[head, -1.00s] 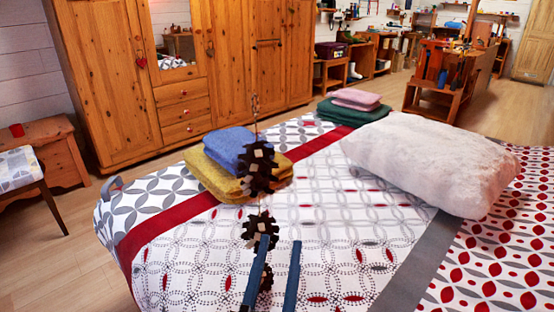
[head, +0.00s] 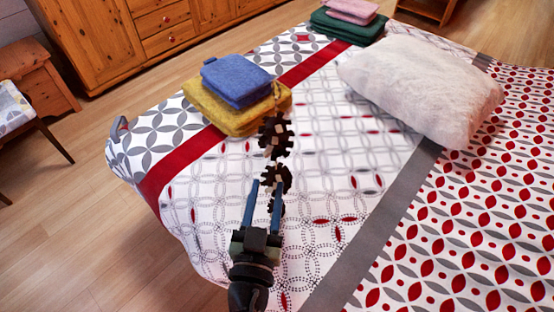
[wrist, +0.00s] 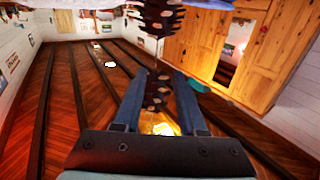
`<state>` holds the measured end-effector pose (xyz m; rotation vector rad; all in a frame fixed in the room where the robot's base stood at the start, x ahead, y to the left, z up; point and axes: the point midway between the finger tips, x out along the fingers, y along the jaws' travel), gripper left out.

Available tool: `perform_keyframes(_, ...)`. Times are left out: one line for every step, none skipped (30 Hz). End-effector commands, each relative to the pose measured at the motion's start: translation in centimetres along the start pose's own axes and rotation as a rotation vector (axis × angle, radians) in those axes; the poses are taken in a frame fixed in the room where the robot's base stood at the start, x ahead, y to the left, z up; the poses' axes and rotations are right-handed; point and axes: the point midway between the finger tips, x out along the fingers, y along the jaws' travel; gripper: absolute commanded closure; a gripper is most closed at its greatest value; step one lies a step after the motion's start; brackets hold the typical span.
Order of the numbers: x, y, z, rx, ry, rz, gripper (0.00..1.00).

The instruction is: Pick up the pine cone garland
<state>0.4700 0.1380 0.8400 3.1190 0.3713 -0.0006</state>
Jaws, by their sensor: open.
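The pine cone garland (head: 275,136) is a string of dark brown cones with pale spots. It appears to hang upright in front of the bed in the head view, its thin cord running up past the folded towels. My gripper (head: 266,184) is open at its lower part, with the blue fingers on either side of the lower cones. In the wrist view, one garland cone (wrist: 157,88) shows between the two fingers of my gripper (wrist: 160,85), and a larger cone is above it. Whether the fingers touch the garland I cannot tell.
The bed (head: 345,205) with a patterned quilt lies behind the garland. A blue towel (head: 237,82) on a yellow towel (head: 210,113) sits close behind it. A white pillow (head: 420,85) and pink and green towels (head: 345,25) lie farther back.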

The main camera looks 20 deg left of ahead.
Motion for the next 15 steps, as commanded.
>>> perform_keyframes(0.9, -0.1, -0.4, 0.000, 0.002, -0.002, 0.59)
perform_keyframes(1.4, -0.1, -0.4, 0.000, 0.002, -0.001, 0.59)
perform_keyframes(1.8, 0.0, -0.3, 0.001, 0.001, 0.000, 0.59)
perform_keyframes(2.2, 0.0, -0.3, 0.001, 0.002, -0.001, 0.59)
perform_keyframes(2.4, 0.0, -0.2, 0.001, 0.001, -0.001, 0.59)
perform_keyframes(2.7, 0.0, -0.2, 0.001, 0.001, -0.001, 0.59)
perform_keyframes(2.9, 0.0, -0.2, 0.001, 0.001, -0.001, 0.59)
perform_keyframes(3.0, 0.0, -0.2, 0.001, 0.001, -0.001, 0.59)
perform_keyframes(3.1, 0.0, -0.1, 0.001, 0.001, -0.001, 0.59)
perform_keyframes(3.2, 0.0, -0.2, 0.001, 0.000, -0.001, 0.59)
perform_keyframes(3.4, 0.1, -0.2, 0.000, 0.001, 0.000, 0.59)
perform_keyframes(3.7, 0.1, -0.4, 0.000, 0.001, 0.000, 0.59)
perform_keyframes(4.1, 0.2, -0.5, 0.000, 0.002, 0.000, 0.59)
perform_keyframes(4.5, 0.3, -0.7, 0.000, 0.002, 0.000, 0.59)
perform_keyframes(5.1, 0.4, -0.8, 0.000, 0.001, 0.001, 0.59)
